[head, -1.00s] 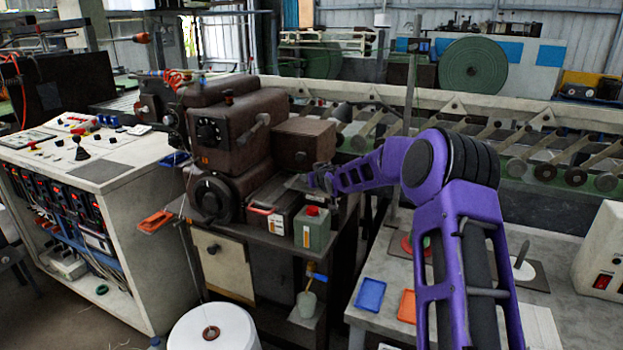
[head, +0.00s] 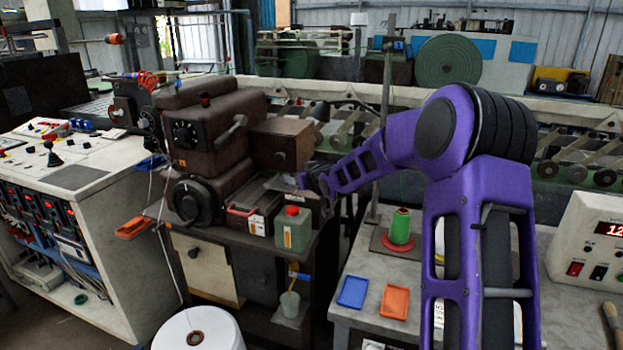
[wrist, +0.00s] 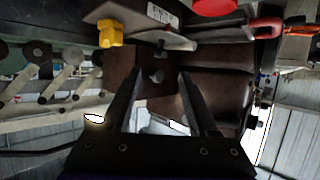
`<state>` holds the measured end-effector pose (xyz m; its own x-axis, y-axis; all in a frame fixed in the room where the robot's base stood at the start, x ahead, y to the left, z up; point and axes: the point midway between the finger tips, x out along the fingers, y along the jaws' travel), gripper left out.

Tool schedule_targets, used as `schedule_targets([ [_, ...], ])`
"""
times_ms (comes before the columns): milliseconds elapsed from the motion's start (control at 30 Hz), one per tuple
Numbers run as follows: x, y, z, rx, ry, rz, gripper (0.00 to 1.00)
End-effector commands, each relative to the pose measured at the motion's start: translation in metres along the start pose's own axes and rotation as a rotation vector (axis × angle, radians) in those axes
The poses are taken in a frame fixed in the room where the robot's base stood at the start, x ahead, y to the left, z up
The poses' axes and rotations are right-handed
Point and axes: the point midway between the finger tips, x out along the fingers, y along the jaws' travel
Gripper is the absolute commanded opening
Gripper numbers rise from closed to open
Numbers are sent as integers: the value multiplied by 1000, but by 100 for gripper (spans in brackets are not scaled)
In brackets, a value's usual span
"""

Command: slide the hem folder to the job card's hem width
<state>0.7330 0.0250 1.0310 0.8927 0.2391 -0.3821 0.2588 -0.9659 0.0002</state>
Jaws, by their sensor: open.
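The brown sewing machine (head: 215,130) stands on its dark bench. A grey metal plate (head: 285,183), possibly the hem folder, juts out below the machine's boxy end. In the wrist view a grey plate (wrist: 175,38) with a white printed label (wrist: 165,16) and a yellow knob (wrist: 110,33) lies just beyond my fingertips. I cannot read the label or any width scale. My gripper (wrist: 160,75) is open and empty, its fingers apart before the brown machine body. In the head view my gripper (head: 318,182) is small and dark beside the plate. No job card is clearly seen.
A green bottle with a red cap (head: 292,230) stands at the bench front. The side table (head: 345,315) holds a blue tray (head: 352,292), an orange tray (head: 395,302) and a green thread cone (head: 400,227). A display box (head: 590,245) stands at right; a control cabinet (head: 100,190) at left.

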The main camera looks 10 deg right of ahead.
Motion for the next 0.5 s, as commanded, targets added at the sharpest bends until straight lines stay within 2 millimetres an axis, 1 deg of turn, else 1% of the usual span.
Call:
schedule_targets([
  [33, -14, 2, -2, -1, 0, 4, 60],
  [200, -53, 2, -2, -1, 0, 4, 60],
  [333, -74, 1, -2, -1, 0, 3, 60],
  [500, -88, 0, -1, -1, -1, 0, 60],
])
